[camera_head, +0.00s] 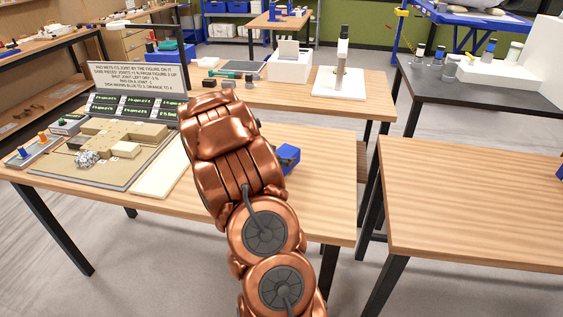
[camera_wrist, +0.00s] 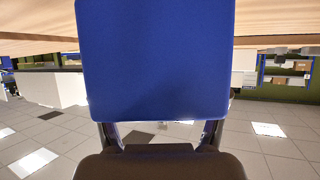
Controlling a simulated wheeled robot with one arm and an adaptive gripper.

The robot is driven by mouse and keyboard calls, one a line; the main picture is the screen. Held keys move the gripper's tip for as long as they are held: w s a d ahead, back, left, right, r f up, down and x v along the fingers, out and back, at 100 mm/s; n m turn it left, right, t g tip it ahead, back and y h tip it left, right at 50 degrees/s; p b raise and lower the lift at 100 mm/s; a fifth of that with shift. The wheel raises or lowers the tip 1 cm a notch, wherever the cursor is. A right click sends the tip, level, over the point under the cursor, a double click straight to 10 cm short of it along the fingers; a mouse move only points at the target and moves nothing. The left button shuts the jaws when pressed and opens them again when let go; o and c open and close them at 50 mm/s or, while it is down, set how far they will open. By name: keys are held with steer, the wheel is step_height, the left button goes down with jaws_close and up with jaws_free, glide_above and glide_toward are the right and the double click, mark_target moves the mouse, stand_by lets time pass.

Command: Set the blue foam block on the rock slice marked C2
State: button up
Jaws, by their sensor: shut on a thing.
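The blue foam block (camera_wrist: 155,60) fills the upper middle of the wrist view. My gripper (camera_wrist: 160,124) is shut on it, with a dark finger at each side of its lower edge. In the head view a blue block (camera_head: 289,154) shows just right of my copper-coloured arm, over the near table; it appears to be the held one. My gripper is hidden behind the arm there. Tan rock slices (camera_head: 122,133) lie together on a grey-edged board at the left of that table. Their marks are too small to read, so I cannot tell which is C2.
A pale flat board (camera_head: 160,174) lies beside the rock slices, partly behind my arm. A sign (camera_head: 138,76), green-lit panels (camera_head: 131,106) and crumpled foil (camera_head: 88,158) are near the slices. The table's right part and the right-hand table (camera_head: 470,195) are largely clear.

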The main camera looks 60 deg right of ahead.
steer(key=shift+f, duration=1.2)
steer(key=shift+f, duration=0.1)
steer(key=o, duration=1)
steer(key=shift+r, duration=0.2)
steer(key=b+v, duration=0.1)
steer(key=v, duration=1.1)
